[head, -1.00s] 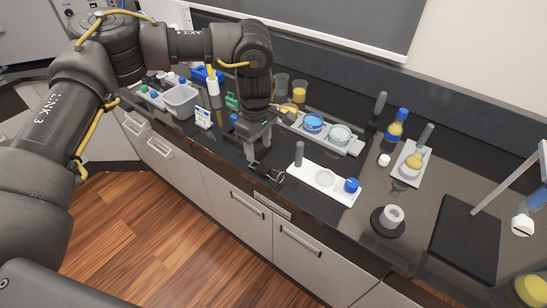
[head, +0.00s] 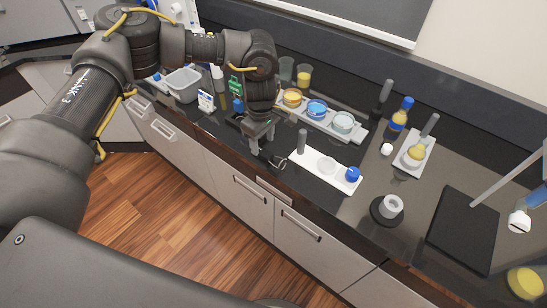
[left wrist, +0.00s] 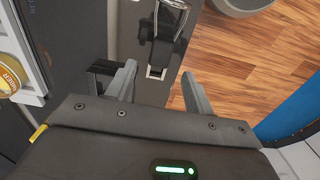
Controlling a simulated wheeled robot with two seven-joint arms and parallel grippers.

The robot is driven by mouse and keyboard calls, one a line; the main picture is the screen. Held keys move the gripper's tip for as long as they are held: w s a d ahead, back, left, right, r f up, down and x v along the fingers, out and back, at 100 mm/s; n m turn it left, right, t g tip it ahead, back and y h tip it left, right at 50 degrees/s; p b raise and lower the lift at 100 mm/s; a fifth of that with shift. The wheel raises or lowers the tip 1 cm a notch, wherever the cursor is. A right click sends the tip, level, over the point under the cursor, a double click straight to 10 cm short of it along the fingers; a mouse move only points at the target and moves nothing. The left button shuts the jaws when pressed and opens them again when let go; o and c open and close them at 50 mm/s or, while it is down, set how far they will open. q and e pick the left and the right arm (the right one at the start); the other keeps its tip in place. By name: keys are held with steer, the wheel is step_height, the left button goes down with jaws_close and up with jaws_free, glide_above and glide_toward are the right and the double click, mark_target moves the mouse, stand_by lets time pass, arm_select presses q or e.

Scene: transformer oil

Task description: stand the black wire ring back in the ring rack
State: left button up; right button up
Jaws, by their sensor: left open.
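A small dark looped thing (head: 277,162) shows at the counter's front edge, left of the white tray; I cannot tell surely whether it is the black wire ring. I cannot pick out the ring rack with certainty. My left gripper (head: 262,143) hangs over the front of the counter, pointing down, just left of and above that looped thing. In the left wrist view its two fingers (left wrist: 157,88) are apart, with nothing visible held between them. A black bracket-like piece (left wrist: 101,76) shows beside the left finger. My right gripper is not in view.
The white tray (head: 313,171) holds a grey post and a blue cap. Behind it a tray carries orange, blue and pale dishes (head: 317,109). A grey cup (head: 390,207) on a black disc and a black board (head: 463,232) stand right. Drawer fronts and wood floor lie below.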

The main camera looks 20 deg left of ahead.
mark_target(263, 152)
arm_select(q)
step_height(263, 152, down, 4)
steer(key=shift+r+p, duration=0.25)
steer(key=shift+p, duration=0.8)
steer(key=shift+f, duration=0.55)
steer(key=c, duration=1.1)
jaws_close()
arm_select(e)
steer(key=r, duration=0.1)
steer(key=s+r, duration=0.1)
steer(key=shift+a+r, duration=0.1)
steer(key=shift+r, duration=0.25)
arm_select(q)
steer(key=shift+r, duration=0.1)
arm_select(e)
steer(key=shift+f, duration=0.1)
